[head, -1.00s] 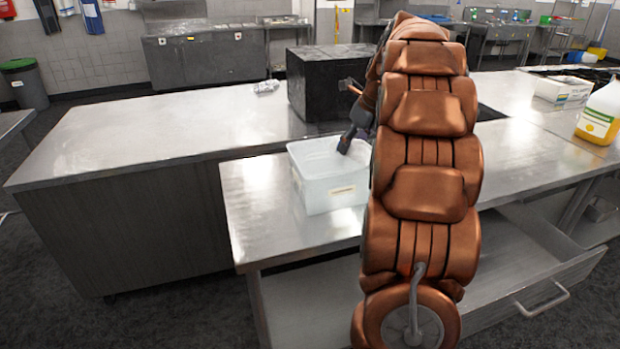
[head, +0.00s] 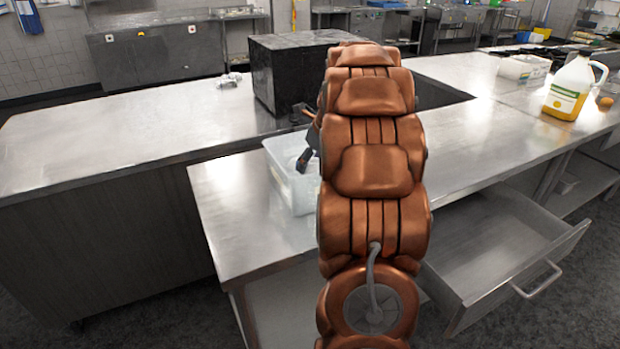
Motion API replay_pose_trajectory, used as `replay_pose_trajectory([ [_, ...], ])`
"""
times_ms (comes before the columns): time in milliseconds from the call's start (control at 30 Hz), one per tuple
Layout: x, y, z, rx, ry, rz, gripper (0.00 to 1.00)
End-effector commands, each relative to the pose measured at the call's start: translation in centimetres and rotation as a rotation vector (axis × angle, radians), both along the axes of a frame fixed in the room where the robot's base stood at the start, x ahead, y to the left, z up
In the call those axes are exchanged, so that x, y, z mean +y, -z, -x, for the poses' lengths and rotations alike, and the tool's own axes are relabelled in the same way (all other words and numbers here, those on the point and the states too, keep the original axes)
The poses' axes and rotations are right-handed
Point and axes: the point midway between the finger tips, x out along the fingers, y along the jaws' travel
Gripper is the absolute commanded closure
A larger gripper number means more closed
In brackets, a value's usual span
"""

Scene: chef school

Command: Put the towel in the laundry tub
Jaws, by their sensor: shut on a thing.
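The laundry tub, a white translucent plastic bin (head: 282,187), stands on the near steel counter, left of my arm. My arm covers its right side. My gripper (head: 306,158) shows only in part, as dark fingers at the left edge of my arm. One finger reaches down over the tub's opening, at about rim height in the picture. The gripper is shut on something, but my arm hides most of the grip. The towel cannot be made out clearly in this view.
A black box-shaped block (head: 290,75) stands behind the tub. A yellow-and-white jug (head: 568,90) and a white bin (head: 524,67) stand at the right. A drawer (head: 500,255) is open at the lower right. The left counter (head: 120,135) is mostly clear.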

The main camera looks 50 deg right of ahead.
Motion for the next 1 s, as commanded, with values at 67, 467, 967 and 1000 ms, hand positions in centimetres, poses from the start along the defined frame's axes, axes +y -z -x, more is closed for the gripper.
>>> replay_pose_trajectory([
  [67,0.0,0.9,0.0,0.000,-0.001,0.000,0.73],
  [467,0.2,5.1,-0.1,0.001,-0.002,-0.003,0.73],
  [967,0.0,5.8,-0.1,-0.002,-0.003,0.004,0.33],
  [1000,0.0,5.8,-0.1,-0.002,-0.003,0.003,0.29],
])
